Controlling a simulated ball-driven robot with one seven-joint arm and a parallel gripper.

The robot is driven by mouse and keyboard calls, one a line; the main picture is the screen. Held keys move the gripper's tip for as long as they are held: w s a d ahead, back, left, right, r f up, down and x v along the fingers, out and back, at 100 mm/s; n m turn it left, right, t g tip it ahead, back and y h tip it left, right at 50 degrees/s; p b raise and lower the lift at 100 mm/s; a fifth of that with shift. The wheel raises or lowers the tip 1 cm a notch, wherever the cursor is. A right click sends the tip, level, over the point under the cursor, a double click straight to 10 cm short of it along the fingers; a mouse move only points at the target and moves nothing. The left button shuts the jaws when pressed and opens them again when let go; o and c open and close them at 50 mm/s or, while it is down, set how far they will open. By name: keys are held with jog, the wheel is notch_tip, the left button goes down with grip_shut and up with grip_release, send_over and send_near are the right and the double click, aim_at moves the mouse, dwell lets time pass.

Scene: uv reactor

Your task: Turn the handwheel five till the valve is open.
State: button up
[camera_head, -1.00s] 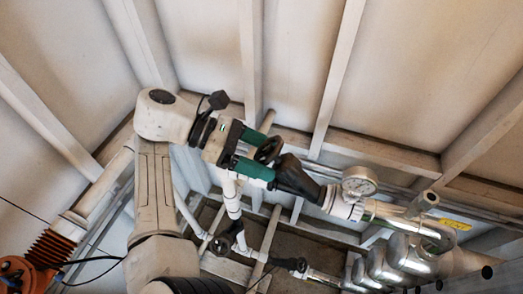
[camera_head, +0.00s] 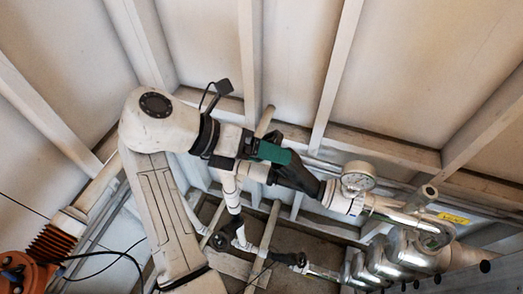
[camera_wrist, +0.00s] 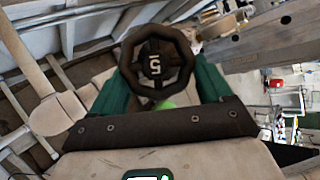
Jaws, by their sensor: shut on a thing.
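Handwheel five (camera_wrist: 184,67) is a dark, many-sided wheel with a white 5 on its hub. In the wrist view it sits between the two green fingers of my gripper (camera_wrist: 158,75), which is shut on it. The 5 appears upside down there. In the head view my gripper (camera_head: 275,155) shows one green finger from the side, against the dark valve body (camera_head: 300,178). The wheel is mostly hidden there by the gripper. I cannot tell from these frames how far open the valve is.
A round pressure gauge (camera_head: 358,177) stands on the pipe just right of the valve. Shiny bent pipes (camera_head: 408,258) and a yellow label (camera_head: 453,218) lie further right. Other dark valves (camera_head: 220,241) sit on white pipes below. An orange part (camera_head: 20,270) is at lower left.

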jog(key=shift+d+r+n+t+y, duration=0.15)
jog(key=shift+n+y, duration=0.1)
jog(key=shift+n, duration=0.5)
jog(key=shift+d+n+t+y, duration=0.15)
jog(key=shift+n+y, duration=0.1)
jog(key=shift+n, duration=0.5)
jog(key=o, duration=1)
jog(key=b+v, duration=0.1)
jog(key=v, duration=0.9)
jog(key=shift+a+r, duration=0.25)
jog(key=shift+a, duration=0.05)
